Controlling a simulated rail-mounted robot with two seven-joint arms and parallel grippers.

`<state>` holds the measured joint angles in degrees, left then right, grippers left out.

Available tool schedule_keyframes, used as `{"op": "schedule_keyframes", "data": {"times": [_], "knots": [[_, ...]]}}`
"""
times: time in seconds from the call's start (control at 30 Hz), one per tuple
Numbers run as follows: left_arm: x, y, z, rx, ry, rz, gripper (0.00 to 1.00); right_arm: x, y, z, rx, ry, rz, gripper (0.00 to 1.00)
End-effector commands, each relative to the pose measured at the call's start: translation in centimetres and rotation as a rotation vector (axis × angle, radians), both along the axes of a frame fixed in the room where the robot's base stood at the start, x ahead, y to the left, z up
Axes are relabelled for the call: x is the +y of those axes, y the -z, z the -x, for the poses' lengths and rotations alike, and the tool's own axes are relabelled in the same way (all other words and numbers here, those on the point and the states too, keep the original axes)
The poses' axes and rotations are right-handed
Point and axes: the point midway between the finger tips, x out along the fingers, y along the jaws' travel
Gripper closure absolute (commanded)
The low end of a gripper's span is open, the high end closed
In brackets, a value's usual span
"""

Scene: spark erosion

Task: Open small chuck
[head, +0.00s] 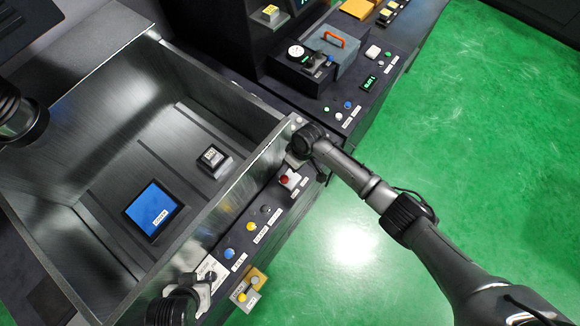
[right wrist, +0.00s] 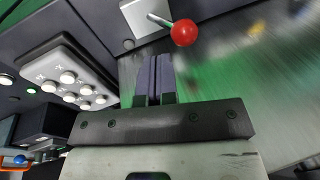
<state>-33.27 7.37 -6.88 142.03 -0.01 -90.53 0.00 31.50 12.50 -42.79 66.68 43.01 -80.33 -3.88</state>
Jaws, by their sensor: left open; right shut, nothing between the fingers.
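A small silver block with a label (head: 212,157), which may be the small chuck, sits on the floor of the metal tank (head: 85,85). A red ball knob (head: 285,180) on a short metal lever stands on the panel beside the tank. The knob also shows in the right wrist view (right wrist: 183,32), just beyond and right of my right gripper. My right gripper (right wrist: 153,62) is shut and empty, its fingers apart from the knob. My left gripper (head: 205,281) is at the tank's lower front corner, open and partly hidden by its own wrist.
A blue square plate (head: 154,210) lies in the tank. The front panel carries a yellow button (head: 250,227) and a blue button (head: 229,254). A grey keypad (right wrist: 68,72) with several white buttons is left of my right gripper. Green floor (head: 490,150) is clear at right.

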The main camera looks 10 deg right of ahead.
Motion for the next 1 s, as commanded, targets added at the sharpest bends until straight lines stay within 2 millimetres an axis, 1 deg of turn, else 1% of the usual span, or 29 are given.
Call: {"op": "schedule_keyframes", "data": {"times": [0.03, 0.1, 0.3, 0.5, 0.7, 1.0], "knots": [[0.0, -0.1, 0.0, -0.005, 0.0, 0.002, 0.57, 0.0, -1.0, 0.0, -0.003, -0.002, -0.002, 1.0], [-0.1, 0.1, -0.1, -0.007, -0.003, 0.005, 0.57, -0.1, -2.3, 0.1, -0.004, -0.003, -0.002, 1.0], [-0.3, 0.7, -0.1, -0.001, -0.008, 0.012, 0.57, -0.4, -5.9, 0.4, -0.004, -0.003, -0.002, 1.0], [-0.4, 1.1, -0.1, -0.002, -0.009, 0.014, 0.57, -0.6, -8.6, 0.6, -0.003, 0.0, -0.002, 1.0], [-0.4, 1.2, -0.1, -0.001, -0.009, 0.013, 0.57, -0.7, -9.8, 0.7, -0.001, -0.002, -0.001, 1.0], [-0.1, 1.2, -0.1, -0.002, -0.003, 0.003, 0.57, -0.8, -10.0, 0.8, 0.0, -0.001, -0.001, 1.0]]}}
